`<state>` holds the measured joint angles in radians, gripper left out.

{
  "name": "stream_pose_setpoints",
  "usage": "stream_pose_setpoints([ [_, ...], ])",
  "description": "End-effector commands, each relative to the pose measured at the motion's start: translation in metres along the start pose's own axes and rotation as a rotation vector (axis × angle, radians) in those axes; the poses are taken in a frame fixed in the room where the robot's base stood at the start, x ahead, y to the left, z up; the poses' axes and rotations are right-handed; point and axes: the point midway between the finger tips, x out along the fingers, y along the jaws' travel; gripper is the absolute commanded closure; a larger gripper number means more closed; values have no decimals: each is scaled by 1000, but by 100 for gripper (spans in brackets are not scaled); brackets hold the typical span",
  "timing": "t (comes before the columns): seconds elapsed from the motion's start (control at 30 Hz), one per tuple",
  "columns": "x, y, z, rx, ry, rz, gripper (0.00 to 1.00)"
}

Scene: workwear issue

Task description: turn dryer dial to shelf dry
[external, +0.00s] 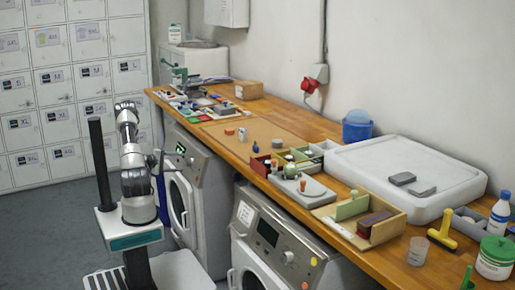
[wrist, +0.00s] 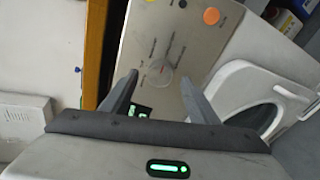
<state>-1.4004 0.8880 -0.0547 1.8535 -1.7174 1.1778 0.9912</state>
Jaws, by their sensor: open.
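The dryer is the left of two front-loading machines in the external view, with a lit green display (external: 180,149) and a round door (external: 181,203). In the wrist view its grey panel (wrist: 215,45) holds a round dial (wrist: 158,74) with small labels around it, too small to read. My gripper (wrist: 158,78) is open and empty. Its two fingertips appear on either side of the dial; I cannot tell how far off the panel they are. The external view shows my gripper (external: 154,161) in front of the dryer, small and partly unclear.
A second machine (external: 268,245) stands to the right, under the wooden counter (external: 228,115). The counter holds trays, tools and bins. White lockers (external: 60,90) line the left wall. In the wrist view an orange dot (wrist: 211,16) sits on the panel, and the round door (wrist: 255,90) is at right.

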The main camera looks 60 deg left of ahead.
Motion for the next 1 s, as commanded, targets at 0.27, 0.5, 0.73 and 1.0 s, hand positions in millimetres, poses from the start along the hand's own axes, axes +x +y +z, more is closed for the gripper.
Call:
stream_pose_setpoints([
  [0.27,-72,2,-1,0,5,0,45],
  [0.5,-121,1,-1,0,4,-1,45],
  [0.73,-140,0,0,0,2,-1,45],
  [1.0,-142,0,0,0,1,-1,45],
])
